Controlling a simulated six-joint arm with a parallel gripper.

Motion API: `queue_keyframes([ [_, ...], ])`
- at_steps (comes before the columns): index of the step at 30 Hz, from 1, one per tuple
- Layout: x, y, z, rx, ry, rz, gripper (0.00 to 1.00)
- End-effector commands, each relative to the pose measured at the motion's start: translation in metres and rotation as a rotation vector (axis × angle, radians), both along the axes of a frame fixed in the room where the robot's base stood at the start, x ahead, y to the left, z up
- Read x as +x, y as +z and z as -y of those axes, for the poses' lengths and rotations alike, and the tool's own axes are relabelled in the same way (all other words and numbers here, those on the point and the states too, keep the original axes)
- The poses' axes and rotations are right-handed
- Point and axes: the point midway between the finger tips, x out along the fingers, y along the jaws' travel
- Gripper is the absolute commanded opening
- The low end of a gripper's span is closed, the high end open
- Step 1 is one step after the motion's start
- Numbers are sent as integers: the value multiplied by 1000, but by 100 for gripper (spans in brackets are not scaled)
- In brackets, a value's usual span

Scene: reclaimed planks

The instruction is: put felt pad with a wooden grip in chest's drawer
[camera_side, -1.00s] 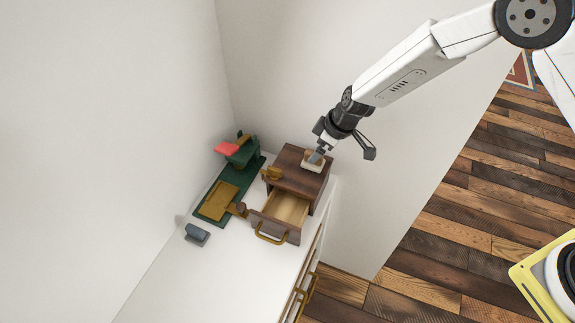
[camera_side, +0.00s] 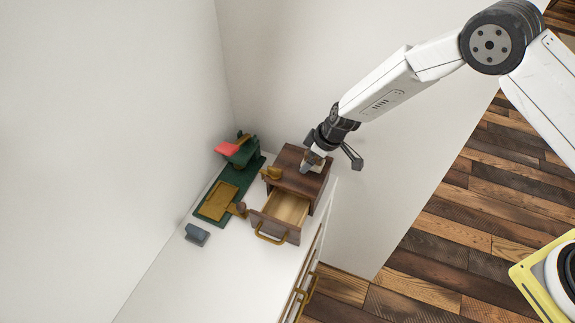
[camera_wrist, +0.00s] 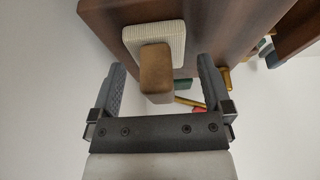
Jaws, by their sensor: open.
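The felt pad with a wooden grip lies on top of the dark wooden chest (camera_side: 290,166). In the wrist view its cream ribbed pad (camera_wrist: 135,37) and brown wooden grip (camera_wrist: 155,74) are clear; in the side view my gripper partly covers it. My gripper (camera_wrist: 160,68) is open, with one finger on each side of the wooden grip and a gap to both. My gripper in the side view (camera_side: 312,162) is low over the chest top. The chest's drawer (camera_side: 289,208) is pulled out, and its visible inside looks empty.
Left of the chest stands a green piece with a golden panel (camera_side: 218,201) and a red part (camera_side: 227,149). A blue-grey block (camera_side: 197,234) lies on the white cabinet top (camera_side: 230,275), which is clear in front.

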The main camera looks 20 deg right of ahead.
Motion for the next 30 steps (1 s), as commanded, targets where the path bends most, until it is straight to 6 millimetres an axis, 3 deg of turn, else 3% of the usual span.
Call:
queue_keyframes([
  [14,0,0,0,0,0,0,97],
  [21,0,0,0,0,0,0,21],
  [23,0,0,0,0,0,0,4],
  [24,0,0,0,1,0,1,0],
  [30,0,1,0,1,0,1,0],
])
